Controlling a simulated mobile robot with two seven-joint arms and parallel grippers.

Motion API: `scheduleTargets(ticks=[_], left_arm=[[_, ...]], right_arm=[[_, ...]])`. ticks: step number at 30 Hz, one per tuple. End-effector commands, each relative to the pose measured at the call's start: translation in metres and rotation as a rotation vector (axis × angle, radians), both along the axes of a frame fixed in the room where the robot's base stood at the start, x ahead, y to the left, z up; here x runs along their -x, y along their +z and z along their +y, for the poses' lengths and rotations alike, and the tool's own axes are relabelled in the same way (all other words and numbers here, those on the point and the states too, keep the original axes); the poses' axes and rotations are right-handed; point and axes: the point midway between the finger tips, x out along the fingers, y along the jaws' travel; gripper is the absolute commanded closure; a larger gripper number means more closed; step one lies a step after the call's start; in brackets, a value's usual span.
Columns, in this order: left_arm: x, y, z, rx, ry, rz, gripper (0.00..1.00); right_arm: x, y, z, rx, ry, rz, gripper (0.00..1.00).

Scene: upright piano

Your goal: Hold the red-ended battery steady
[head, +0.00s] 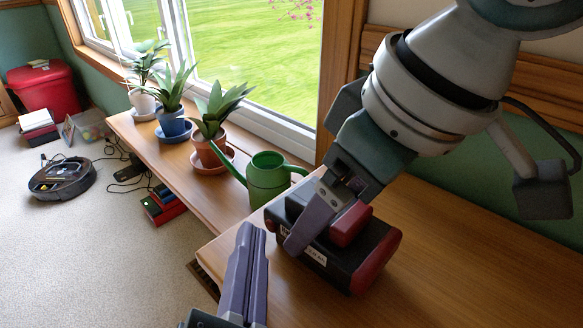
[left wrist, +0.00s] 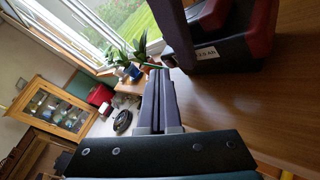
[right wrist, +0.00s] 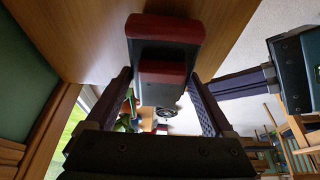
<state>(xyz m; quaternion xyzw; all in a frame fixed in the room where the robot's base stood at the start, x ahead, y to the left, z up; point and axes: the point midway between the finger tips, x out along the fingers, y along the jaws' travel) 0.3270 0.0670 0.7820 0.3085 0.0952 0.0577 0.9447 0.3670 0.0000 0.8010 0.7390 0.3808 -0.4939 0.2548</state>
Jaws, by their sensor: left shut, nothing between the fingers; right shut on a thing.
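The red-ended battery (head: 340,262) is a black block with a red end and a smaller raised red-and-black part on top. It rests on the wooden surface. My right gripper (head: 316,232) comes down from the upper right and is shut on the battery, one finger along its near side; the far finger is mostly hidden in the head view. The right wrist view shows a finger on each side of the battery (right wrist: 165,38). My left gripper (head: 252,232) is shut and empty, apart from the battery. The left wrist view shows the battery's labelled side (left wrist: 215,58).
A green watering can (head: 268,180) stands close behind the battery. Potted plants on saucers line the lower wooden bench (head: 190,165) by the window. A robot vacuum (head: 62,180) and a red bin (head: 42,88) are on the floor. The wooden top right of the battery is clear.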

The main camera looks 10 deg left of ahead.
Motion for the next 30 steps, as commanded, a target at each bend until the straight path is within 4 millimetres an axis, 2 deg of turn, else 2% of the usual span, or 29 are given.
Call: scheduleTargets(ticks=[30], left_arm=[[-0.0066, 0.0004, -0.0048, 0.0, -0.001, -0.001, 1.0]], right_arm=[[0.0003, 0.0008, 0.0009, -0.002, 0.003, 0.0, 1.0]])
